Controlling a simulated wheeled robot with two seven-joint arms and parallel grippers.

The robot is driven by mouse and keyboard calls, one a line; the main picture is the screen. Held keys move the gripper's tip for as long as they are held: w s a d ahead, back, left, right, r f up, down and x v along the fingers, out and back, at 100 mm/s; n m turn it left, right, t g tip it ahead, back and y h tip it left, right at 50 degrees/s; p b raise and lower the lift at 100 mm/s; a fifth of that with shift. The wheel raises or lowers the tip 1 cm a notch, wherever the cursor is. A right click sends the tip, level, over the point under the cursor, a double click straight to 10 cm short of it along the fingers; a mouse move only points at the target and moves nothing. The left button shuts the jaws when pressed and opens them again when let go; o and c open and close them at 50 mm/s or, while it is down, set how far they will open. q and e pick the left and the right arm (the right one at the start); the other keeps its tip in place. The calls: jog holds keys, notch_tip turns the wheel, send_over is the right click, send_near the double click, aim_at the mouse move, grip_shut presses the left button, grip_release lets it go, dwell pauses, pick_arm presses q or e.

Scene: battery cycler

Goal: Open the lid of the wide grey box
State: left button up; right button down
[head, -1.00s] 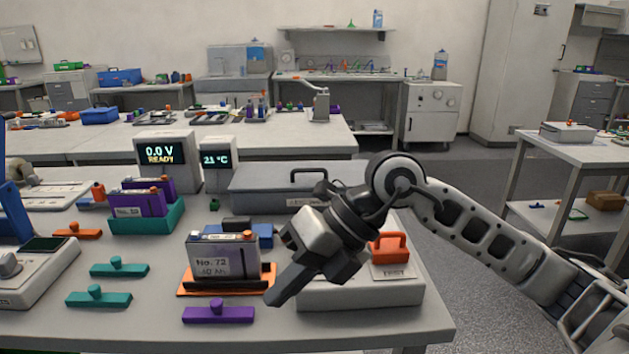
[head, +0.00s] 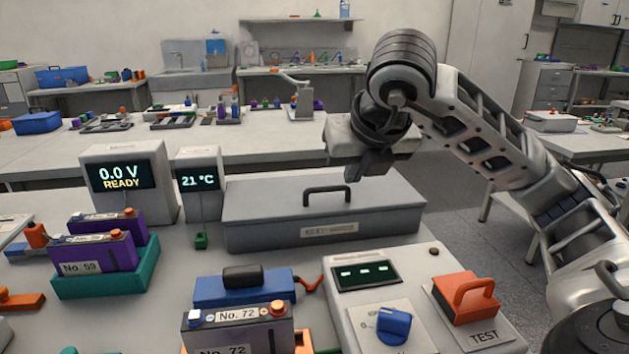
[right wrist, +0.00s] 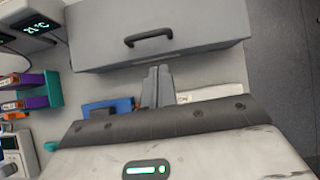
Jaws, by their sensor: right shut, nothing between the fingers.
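The wide grey box (head: 270,218) stands at the back of the bench with its lid (head: 260,190) shut. A black bar handle (head: 327,196) sits on the lid near its front edge, and a label (head: 330,230) is on the front face. In the right wrist view the box (right wrist: 185,45) and its handle (right wrist: 149,37) lie beyond the fingers. My right gripper (head: 352,177) is shut and empty, above the right part of the lid and apart from the handle. Its closed fingers show in the right wrist view (right wrist: 157,86). My left gripper is not seen.
A voltage display (head: 127,185) and a temperature display (head: 199,183) stand left of the box. In front are a blue clamp (head: 240,289), battery No. 72 (head: 240,330) and a control unit with a blue knob (head: 395,325) and a red TEST handle (head: 465,297). Purple batteries fill a green tray (head: 100,285).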

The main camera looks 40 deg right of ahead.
aim_at(339, 202)
jog(key=x, duration=0.6)
jog(key=b+x, duration=0.1)
jog(key=x, duration=0.3)
jog(key=shift+w+d+r, duration=0.1)
jog(key=shift+d+r, duration=0.15)
jog(key=shift+d, duration=0.1)
